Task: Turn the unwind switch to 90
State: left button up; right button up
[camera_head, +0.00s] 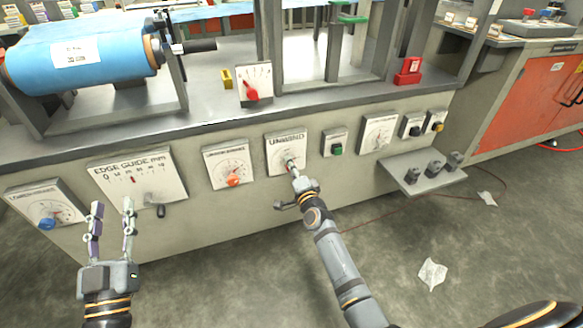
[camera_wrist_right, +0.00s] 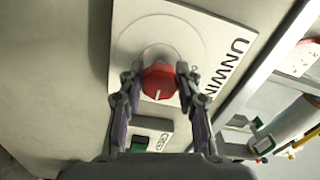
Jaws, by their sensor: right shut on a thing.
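The unwind panel (camera_head: 286,149) is a white plate marked UNWIND on the front of the machine. Its red switch knob (camera_wrist_right: 158,82) shows in the right wrist view, with a pale pointer line on its face. My right gripper (camera_head: 293,168) reaches the panel, and in the right wrist view its two fingers (camera_wrist_right: 157,86) are closed on the sides of the red knob. In the head view the gripper covers most of the knob, and I cannot read the dial's numbers. My left gripper (camera_head: 112,210) is open and empty in front of the edge guide panel.
The edge guide panel (camera_head: 137,178) and a dial with an orange knob (camera_head: 231,167) are left of the unwind panel. A green button (camera_head: 336,143) is to its right. A small shelf (camera_head: 425,175) juts out lower right. Paper scraps (camera_head: 432,273) lie on the open floor.

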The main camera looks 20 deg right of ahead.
jog(key=shift+r, duration=0.1)
dwell(0.5)
jog(key=o, duration=1.2)
jog(key=shift+s+f, duration=0.2)
jog(key=shift+s, duration=0.15)
jog(key=s, duration=1.1)
jog(key=shift+s+d+r, duration=0.1)
jog(key=shift+s+d, duration=0.05)
jog(key=shift+d, duration=0.1)
